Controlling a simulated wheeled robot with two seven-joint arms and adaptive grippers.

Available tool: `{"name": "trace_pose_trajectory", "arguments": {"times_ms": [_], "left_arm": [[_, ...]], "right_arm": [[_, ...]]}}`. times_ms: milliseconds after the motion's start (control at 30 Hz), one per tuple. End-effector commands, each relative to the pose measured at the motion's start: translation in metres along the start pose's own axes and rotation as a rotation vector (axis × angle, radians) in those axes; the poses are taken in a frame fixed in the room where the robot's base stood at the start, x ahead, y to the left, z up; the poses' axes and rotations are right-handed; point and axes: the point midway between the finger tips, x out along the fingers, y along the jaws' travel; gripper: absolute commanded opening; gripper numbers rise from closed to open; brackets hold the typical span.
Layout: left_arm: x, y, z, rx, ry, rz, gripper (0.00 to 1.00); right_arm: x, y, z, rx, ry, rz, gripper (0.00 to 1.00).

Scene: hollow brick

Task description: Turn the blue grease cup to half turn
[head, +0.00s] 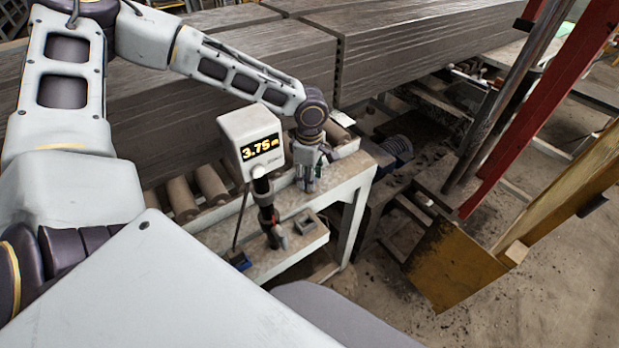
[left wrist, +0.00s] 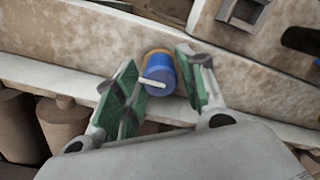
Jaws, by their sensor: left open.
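The blue grease cup (left wrist: 160,68) shows in the left wrist view, with a brass-coloured ring behind it and a white bar across its near end. It sits against the worn pale beam of the roller stand. My left gripper (left wrist: 157,92) has its green-padded fingers open, one on each side of the cup, with a visible gap at least on the left. In the head view my left gripper (head: 308,182) points down at the right end of the roller stand, and I cannot make out the cup there. My right gripper is not in view.
A display box (head: 252,143) reading 3.75 stands on a post left of the gripper. Rollers (head: 211,184) and large stacked grey-brown blocks (head: 420,50) lie behind. A small blue item (head: 240,261) is on the lower ledge. A yellow and red frame (head: 455,265) stands at right.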

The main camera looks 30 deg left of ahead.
Motion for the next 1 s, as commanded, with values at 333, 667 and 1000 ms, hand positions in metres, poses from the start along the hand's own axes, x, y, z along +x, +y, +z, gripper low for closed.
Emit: {"name": "trace_pose_trajectory", "arguments": {"times_ms": [333,667,1000], "left_arm": [[0.0102,0.0001,0.0001,0.001,0.000,0.001,0.41],[0.0101,0.0000,0.0001,0.001,0.000,0.001,0.25],[0.0101,0.0000,0.0001,0.006,0.000,0.001,0.06]], "right_arm": [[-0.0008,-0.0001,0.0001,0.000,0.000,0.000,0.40],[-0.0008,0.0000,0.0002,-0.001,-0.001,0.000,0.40],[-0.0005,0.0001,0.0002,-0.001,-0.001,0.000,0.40]]}}
